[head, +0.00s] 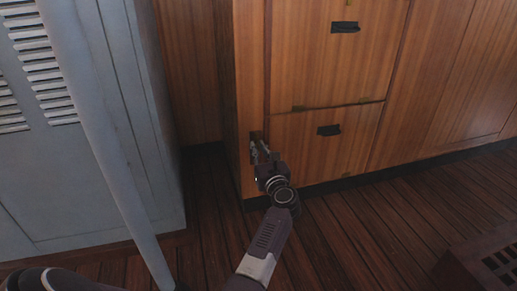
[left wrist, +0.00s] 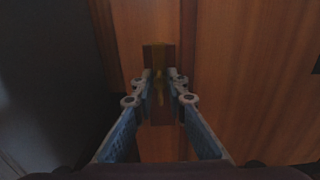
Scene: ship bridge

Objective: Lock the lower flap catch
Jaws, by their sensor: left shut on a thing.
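The lower flap (head: 350,152) is a wooden panel with a black pull, flush in the cabinet front. Its catch sits on the cabinet frame left of the flap, with a dark backing plate (head: 256,135) partly hidden by my gripper. In the left wrist view a small brass catch piece (left wrist: 158,88) stands roughly upright on the dark plate (left wrist: 157,55). My left gripper (head: 261,149) reaches the plate, and its fingertips (left wrist: 159,83) are shut on the brass catch from both sides. Whether the catch is locked is not clear. My right gripper is not in view.
Another wooden flap (head: 335,65) with a black pull is above. A grey louvred locker (head: 150,170) stands close on the left. A dark grated object (head: 485,262) is on the plank floor at lower right. The floor before the cabinet is otherwise clear.

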